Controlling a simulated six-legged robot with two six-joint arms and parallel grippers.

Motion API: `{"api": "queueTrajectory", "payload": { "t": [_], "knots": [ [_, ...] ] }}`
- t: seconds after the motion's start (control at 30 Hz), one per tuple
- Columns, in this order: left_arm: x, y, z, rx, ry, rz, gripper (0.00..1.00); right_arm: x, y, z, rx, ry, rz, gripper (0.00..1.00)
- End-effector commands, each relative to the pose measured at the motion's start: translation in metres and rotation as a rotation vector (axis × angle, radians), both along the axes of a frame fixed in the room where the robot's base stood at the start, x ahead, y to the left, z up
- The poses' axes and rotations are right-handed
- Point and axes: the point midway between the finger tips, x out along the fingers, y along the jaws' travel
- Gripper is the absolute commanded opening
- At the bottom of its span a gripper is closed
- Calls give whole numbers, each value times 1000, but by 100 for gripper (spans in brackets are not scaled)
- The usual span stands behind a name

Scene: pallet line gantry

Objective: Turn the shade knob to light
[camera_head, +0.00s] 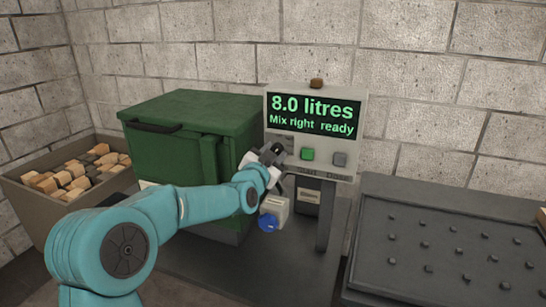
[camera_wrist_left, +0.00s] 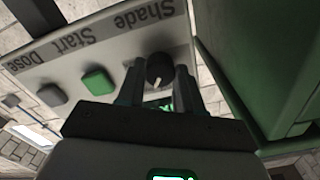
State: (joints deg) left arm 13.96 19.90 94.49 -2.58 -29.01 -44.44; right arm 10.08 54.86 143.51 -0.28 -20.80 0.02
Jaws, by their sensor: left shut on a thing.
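The shade knob (camera_wrist_left: 159,68) is a round black knob with a white mark, under the upside-down word "Shade" in the left wrist view. Its mark points toward the bottom of that view. My left gripper (camera_wrist_left: 160,88) is shut on the knob, with one finger on each side of it. In the head view my left gripper (camera_head: 273,158) is at the lower left of the control panel (camera_head: 329,169) and hides the knob. The panel's screen (camera_head: 315,115) reads "8.0 litres" and "Mix right ready". My right gripper is not in view.
A green button (camera_head: 307,154) and a grey button (camera_head: 339,159) sit right of the knob. A green lidded bin (camera_head: 190,118) stands close on the left. A blue round part (camera_head: 267,222) is below the gripper. A dark studded table (camera_head: 447,240) is at the right.

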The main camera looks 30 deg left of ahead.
Motion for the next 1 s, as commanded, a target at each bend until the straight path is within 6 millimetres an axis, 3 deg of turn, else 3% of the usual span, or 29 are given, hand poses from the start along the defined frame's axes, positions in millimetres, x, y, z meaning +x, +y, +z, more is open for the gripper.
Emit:
{"api": "queueTrajectory", "payload": {
  "t": [0.53,0.57,0.6,0.63,1.0],
  "knots": [
    [0,0,1,27,5,0,5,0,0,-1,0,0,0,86],
    [0,0,1,27,5,0,42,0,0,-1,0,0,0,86],
    [0,0,1,27,5,0,55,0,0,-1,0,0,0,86],
    [0,0,1,27,5,0,61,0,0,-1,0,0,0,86],
    [-6,-1,0,27,5,0,61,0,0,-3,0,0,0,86]
  ]
}}
